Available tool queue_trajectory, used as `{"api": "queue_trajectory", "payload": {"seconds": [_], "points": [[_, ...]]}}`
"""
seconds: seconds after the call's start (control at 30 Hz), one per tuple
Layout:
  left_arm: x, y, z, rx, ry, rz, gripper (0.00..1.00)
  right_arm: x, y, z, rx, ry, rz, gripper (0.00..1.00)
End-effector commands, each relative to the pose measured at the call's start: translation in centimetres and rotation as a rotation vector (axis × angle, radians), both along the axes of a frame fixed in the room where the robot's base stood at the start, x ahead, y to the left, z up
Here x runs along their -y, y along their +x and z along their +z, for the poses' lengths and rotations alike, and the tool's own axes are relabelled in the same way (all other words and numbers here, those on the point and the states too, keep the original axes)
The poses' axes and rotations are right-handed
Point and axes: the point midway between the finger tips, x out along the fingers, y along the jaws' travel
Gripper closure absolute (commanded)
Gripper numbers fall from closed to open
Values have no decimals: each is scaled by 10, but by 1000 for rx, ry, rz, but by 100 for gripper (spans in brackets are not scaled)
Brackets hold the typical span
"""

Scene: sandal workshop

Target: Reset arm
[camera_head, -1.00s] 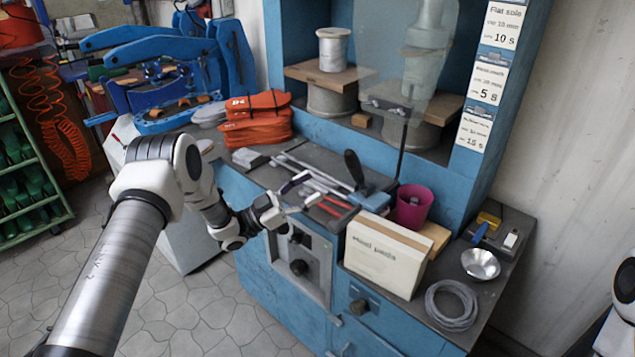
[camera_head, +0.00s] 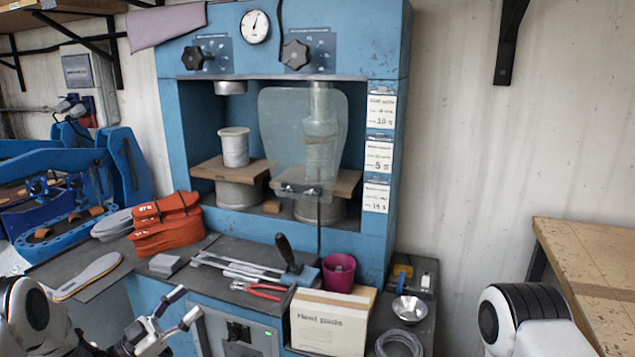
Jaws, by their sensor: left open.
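My left gripper (camera_head: 184,306) shows at the lower left, with its two fingers spread apart and nothing between them. It is in front of the blue press cabinet's front edge, left of the heel pads box (camera_head: 330,322). Part of my left arm shows at the bottom left corner. A white and black joint of my right arm shows at the lower right; the right gripper is out of the picture.
The blue press (camera_head: 388,60) stands behind a dark worktop with pliers (camera_head: 262,290), a magenta cup (camera_head: 338,272), a metal bowl (camera_head: 408,309) and a wire coil (camera_head: 399,344). A wooden table (camera_head: 590,262) stands right.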

Motion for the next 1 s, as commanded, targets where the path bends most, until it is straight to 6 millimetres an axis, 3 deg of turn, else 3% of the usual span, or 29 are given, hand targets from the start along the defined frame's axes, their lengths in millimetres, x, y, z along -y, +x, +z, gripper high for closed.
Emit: {"api": "queue_trajectory", "payload": {"seconds": [0.17,0.33,0.47,0.63,0.77,0.83,0.9,1.0], "points": [[38,-9,-19,-60,-3,-57,41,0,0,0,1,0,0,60],[70,-22,-54,-220,-25,-24,41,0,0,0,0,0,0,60],[90,-37,-96,-410,-5,53,41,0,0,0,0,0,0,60],[105,-77,-167,-731,80,189,41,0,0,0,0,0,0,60],[101,-146,-234,-1078,212,332,41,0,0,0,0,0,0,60],[90,-201,-265,-1290,305,422,41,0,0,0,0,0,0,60],[74,-259,-285,-1494,400,511,41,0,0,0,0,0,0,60],[51,-332,-293,-1740,507,623,41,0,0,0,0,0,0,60]]}}
